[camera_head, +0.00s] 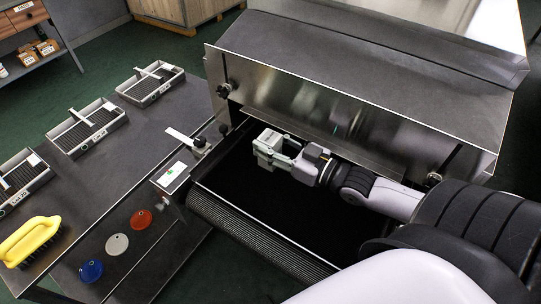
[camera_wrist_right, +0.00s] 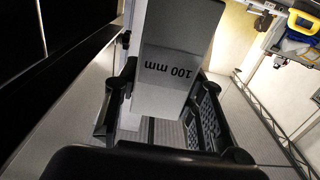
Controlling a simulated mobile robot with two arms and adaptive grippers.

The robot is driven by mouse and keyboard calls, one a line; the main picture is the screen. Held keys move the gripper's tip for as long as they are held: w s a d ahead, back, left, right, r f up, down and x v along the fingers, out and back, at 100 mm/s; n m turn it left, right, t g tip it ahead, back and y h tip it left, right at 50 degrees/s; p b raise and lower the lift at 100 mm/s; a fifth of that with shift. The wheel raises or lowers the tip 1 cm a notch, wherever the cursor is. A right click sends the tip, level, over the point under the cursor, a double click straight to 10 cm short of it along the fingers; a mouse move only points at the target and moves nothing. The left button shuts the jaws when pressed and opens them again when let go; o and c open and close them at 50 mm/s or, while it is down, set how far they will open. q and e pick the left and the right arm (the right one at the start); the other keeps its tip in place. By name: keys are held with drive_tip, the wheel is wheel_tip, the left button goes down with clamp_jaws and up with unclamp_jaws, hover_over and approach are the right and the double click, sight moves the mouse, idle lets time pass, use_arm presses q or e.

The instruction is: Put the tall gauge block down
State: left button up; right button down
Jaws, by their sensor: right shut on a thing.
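The tall gauge block (camera_head: 266,142) is a pale grey block, held at the end of my right gripper (camera_head: 284,156) in the head view. In the right wrist view the block (camera_wrist_right: 178,62) fills the upper middle, with "100 mm" printed upside down on its face. My right gripper (camera_wrist_right: 175,120) is shut on it there. In the head view they are over the black conveyor belt (camera_head: 235,185), in front of the dryer's opening. I cannot tell whether the block touches the belt. My left gripper is not in view.
The metal dryer hood (camera_head: 330,110) stands right behind the gripper. A small gauge holder (camera_head: 172,176) stands at the belt's left edge. Belt left of the gripper is clear.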

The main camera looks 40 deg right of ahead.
drive_tip(key=shift+f+b, duration=0.3)
drive_tip(key=shift+f, duration=1.95)
